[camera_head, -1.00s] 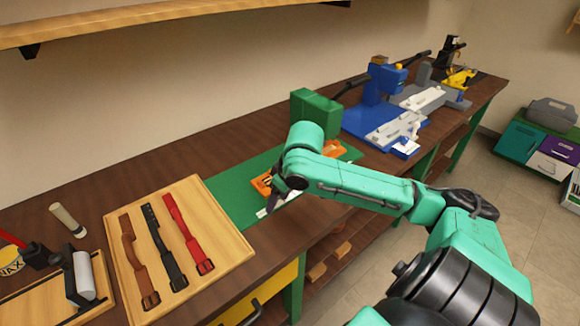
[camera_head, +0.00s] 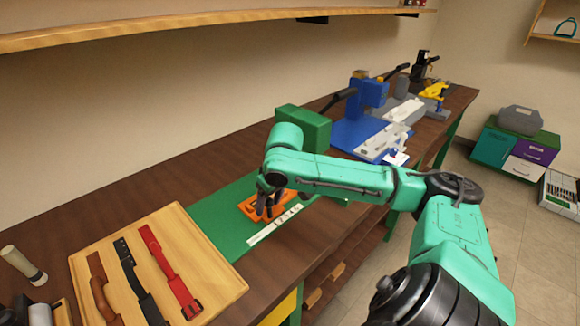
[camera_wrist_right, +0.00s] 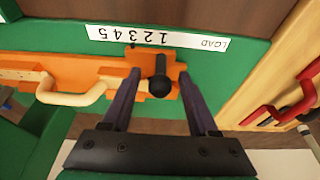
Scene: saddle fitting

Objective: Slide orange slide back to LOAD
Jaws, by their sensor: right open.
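The orange slide (camera_head: 250,206) sits on the green base (camera_head: 222,222) of the green press. In the right wrist view the orange slide (camera_wrist_right: 100,72) has a cream handle (camera_wrist_right: 75,97) at left and a dark knob (camera_wrist_right: 160,84) near its right end. A white label strip (camera_wrist_right: 160,38) with numbers 1 to 5 and LOAD runs beside it; the slide's right end lies short of the LOAD word. My right gripper (camera_wrist_right: 160,88) is open, with its fingers on either side of the knob, apart from it as far as I can see. My left gripper is not in view.
A wooden board (camera_head: 205,262) with brown, black and red straps lies left of the green base. A green press body (camera_head: 303,126) rises behind my right arm. Blue (camera_head: 362,130) and grey machines stand farther right along the bench.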

